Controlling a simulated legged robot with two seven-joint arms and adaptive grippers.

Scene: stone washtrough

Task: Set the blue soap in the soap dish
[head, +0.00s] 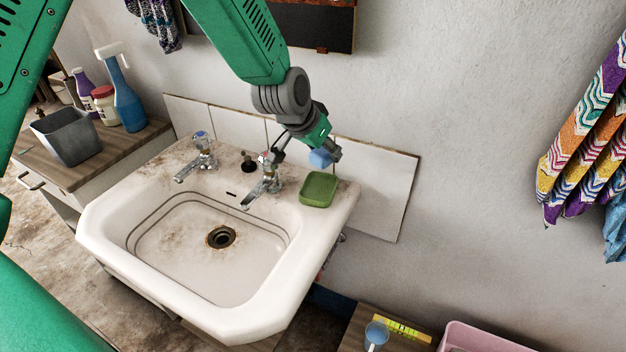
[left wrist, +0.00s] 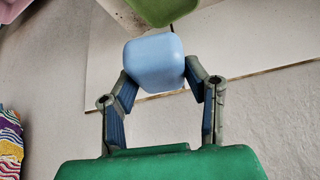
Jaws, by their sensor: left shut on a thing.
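The blue soap (head: 320,158) is held between the fingers of my left gripper (head: 308,152), above the back right corner of the sink. In the left wrist view the soap (left wrist: 155,64) is a rounded light-blue block, with a finger of the left gripper (left wrist: 158,85) against each side. The green soap dish (head: 318,189) sits on the sink's right rear ledge, just below and slightly in front of the soap. Part of the dish (left wrist: 160,10) shows at the top of the left wrist view, apart from the soap. My right gripper is not in view.
The white stained sink (head: 340,215) has two taps, the right tap (head: 262,182) close left of the dish. White tiles (head: 385,185) stand behind it. A grey bin (head: 68,135) and blue spray bottle (head: 127,100) are on the left counter. Patterned towels (head: 590,140) hang at right.

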